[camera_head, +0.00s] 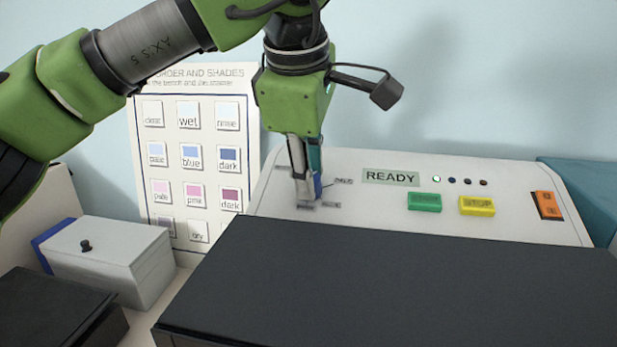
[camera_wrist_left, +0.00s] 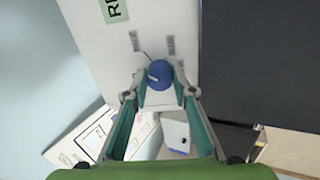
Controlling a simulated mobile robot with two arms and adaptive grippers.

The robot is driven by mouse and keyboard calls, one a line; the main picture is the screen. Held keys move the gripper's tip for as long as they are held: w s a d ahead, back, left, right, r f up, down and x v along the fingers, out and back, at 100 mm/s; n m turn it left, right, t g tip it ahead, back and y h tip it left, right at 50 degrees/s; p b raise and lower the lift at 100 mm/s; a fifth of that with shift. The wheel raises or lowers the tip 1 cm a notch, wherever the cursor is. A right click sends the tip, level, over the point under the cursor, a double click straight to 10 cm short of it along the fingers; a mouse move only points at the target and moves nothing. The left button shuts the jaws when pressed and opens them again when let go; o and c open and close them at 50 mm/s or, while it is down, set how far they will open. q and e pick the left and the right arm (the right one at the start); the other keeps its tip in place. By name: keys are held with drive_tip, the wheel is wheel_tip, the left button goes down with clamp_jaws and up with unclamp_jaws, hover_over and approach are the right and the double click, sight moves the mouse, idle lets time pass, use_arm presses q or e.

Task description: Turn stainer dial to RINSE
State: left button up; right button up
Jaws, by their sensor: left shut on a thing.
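The stainer (camera_head: 470,168) has a white sloped panel with a READY display, buttons and a dial. The blue dial (camera_wrist_left: 159,74) shows in the left wrist view between my left gripper's fingertips, with a pale pointer mark on it. In the head view the dial (camera_head: 317,187) is mostly hidden behind the fingers. My left gripper (camera_head: 306,190) reaches down from above and is shut on the dial. Small printed labels surround the dial; they are too small to read. My right gripper is not in view.
A green button (camera_head: 424,202), a yellow button (camera_head: 477,206) and an orange switch (camera_head: 547,205) sit right of the dial. A black lid (camera_head: 400,285) covers the stainer's front. A shade chart (camera_head: 195,150) stands behind left, with a white box (camera_head: 105,255) before it.

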use_arm(q)
drive_tip(key=n+b, duration=0.1)
drive_tip(key=n, duration=0.3)
drive_tip(key=shift+n, duration=0.3)
drive_tip(key=shift+w+n+b, duration=0.1)
drive_tip(key=shift+n+b, duration=0.3)
drive_tip(key=shift+n, duration=1.1)
drive_tip(key=o, duration=1.1)
drive_tip(key=v, duration=1.2)
drive_tip(key=shift+w+d+r, duration=0.1)
drive_tip(key=shift+d, duration=0.1)
